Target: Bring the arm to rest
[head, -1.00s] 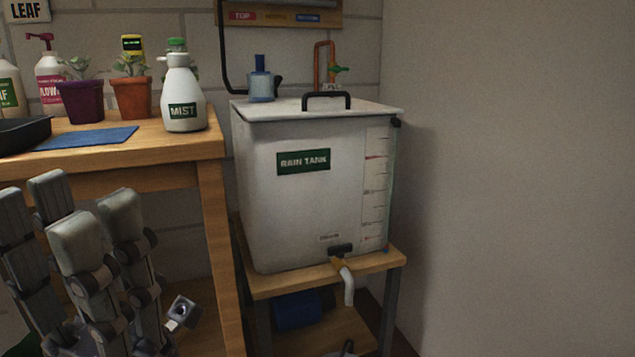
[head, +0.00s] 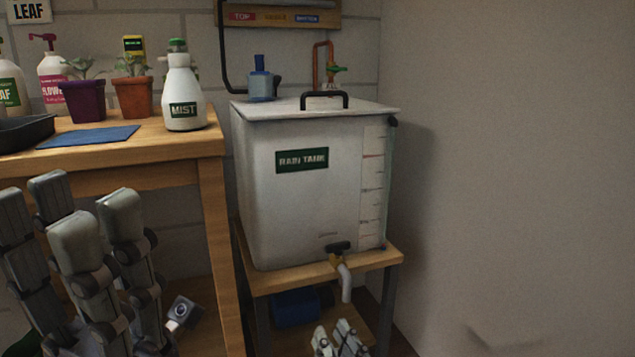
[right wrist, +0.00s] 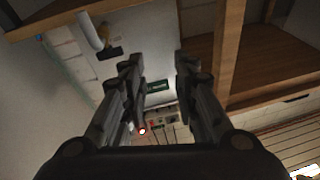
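My right gripper (head: 338,332) shows at the bottom edge of the head view, low in front of the rain tank's stand. In the right wrist view its fingers (right wrist: 160,68) stand apart with nothing between them. The tank's green label shows beyond the gap. My left gripper (head: 72,220) fills the lower left of the head view, in front of the workbench. Its fingers point up, and I see nothing held in them.
The white rain tank (head: 290,215) stands on a wooden stand (head: 290,281), its tap (head: 341,265) jutting out above my right gripper. The workbench (head: 110,165) on the left holds pots and a mist bottle (head: 183,95). The wall side at right is bare.

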